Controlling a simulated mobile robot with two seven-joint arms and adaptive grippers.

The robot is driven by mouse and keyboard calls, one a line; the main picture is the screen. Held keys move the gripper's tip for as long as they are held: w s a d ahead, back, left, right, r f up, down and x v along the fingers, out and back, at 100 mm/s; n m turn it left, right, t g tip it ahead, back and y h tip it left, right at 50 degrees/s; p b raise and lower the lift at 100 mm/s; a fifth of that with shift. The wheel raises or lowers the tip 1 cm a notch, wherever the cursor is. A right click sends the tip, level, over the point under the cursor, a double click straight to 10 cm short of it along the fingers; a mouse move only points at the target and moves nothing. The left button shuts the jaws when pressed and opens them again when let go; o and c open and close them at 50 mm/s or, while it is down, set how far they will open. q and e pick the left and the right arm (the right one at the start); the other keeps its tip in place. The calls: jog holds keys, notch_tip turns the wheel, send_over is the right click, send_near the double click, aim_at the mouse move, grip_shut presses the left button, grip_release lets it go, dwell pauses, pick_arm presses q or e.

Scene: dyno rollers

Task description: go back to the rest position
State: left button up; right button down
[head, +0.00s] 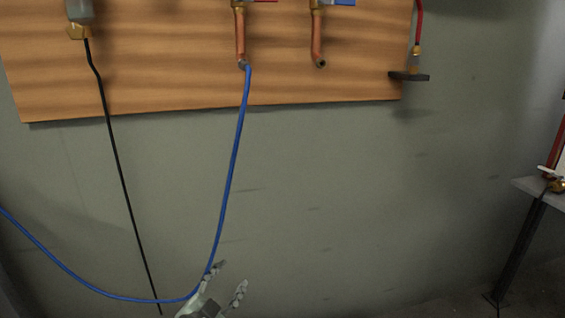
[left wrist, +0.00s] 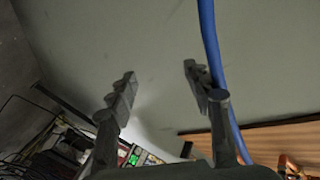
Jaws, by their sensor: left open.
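My left gripper (head: 229,277) is at the bottom of the head view, low in front of the grey wall. In the left wrist view its two fingers (left wrist: 158,85) stand apart with nothing between them. A blue hose (head: 233,160) hangs from a copper pipe on the board and droops down behind or beside the gripper, then rises to the left edge. In the left wrist view the hose (left wrist: 212,45) runs just by the right finger; I cannot tell whether they touch. My right gripper is not in view.
A wooden board (head: 180,85) with pipes and valves is on the wall above. A black cable (head: 117,160) hangs left of the hose. A grey table (head: 540,190) stands at the right. The wall right of the gripper is clear. Cluttered equipment (left wrist: 60,145) shows in the left wrist view.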

pick_arm(q)
jog(key=s+a+f+n+g+y, duration=0.7)
jog(key=s+a+f, duration=0.3)
jog(key=s+a, duration=0.25)
jog(key=s+f+n+g, duration=0.1)
jog(key=s+f+g, duration=0.2)
jog(key=s, duration=0.6)
jog(key=s+a+f+n+g+p, duration=0.1)
jog(key=s+f+g, duration=0.1)
jog(key=s, duration=0.8)
jog(key=shift+s+a+f+g+h+p, duration=0.2)
jog(key=shift+f+g+h+p, duration=0.15)
jog(key=shift+f, duration=0.55)
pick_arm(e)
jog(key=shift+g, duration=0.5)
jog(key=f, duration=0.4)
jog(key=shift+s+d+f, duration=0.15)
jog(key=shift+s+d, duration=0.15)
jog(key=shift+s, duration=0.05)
